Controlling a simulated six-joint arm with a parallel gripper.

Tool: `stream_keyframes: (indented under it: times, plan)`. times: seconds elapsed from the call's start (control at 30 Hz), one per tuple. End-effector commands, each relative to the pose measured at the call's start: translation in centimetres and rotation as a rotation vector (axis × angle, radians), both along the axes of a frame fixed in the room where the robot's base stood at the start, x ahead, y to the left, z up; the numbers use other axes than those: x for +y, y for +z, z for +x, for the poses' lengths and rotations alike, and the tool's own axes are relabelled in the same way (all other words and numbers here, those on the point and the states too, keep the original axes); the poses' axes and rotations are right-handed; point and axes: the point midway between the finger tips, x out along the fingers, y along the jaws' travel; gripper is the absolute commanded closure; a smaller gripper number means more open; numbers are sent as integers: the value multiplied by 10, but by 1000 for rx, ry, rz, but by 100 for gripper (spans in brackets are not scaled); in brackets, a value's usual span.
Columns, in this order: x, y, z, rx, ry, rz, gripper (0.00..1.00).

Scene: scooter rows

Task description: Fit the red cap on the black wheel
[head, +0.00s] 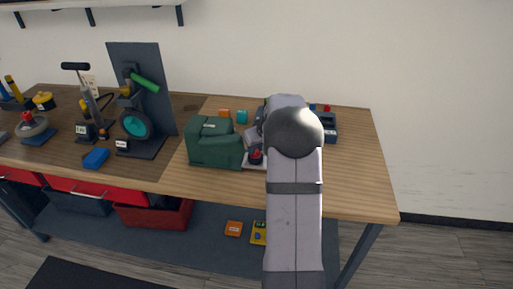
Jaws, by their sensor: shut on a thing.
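My gripper (256,151) is low over the wooden bench, just left of my arm, which hides much of it. It is shut on the red cap (256,154), of which only a small red piece shows among dark parts above a pale plate. The fingertips are too small to make out, and I cannot tell whether the cap touches anything below. A black wheel with a teal centre (135,124) stands upright on a dark stand to the left. Any wheel under my gripper is hidden or too small to tell.
A green case (213,143) stands close left of my gripper. Small orange (224,113) and teal (242,116) blocks lie behind it. A dark tray (330,132) sits right of my arm. A blue block (96,158) lies front left. The bench's right end is clear.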

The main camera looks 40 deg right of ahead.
Motion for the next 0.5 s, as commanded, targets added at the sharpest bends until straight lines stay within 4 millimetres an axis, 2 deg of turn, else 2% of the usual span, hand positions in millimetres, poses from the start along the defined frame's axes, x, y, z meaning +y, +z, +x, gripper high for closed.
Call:
stream_keyframes:
  times: [0.47,0.5]
  plan:
    - [0,-1,0,0,0,0,100]
    - [0,-1,0,0,0,0,73]
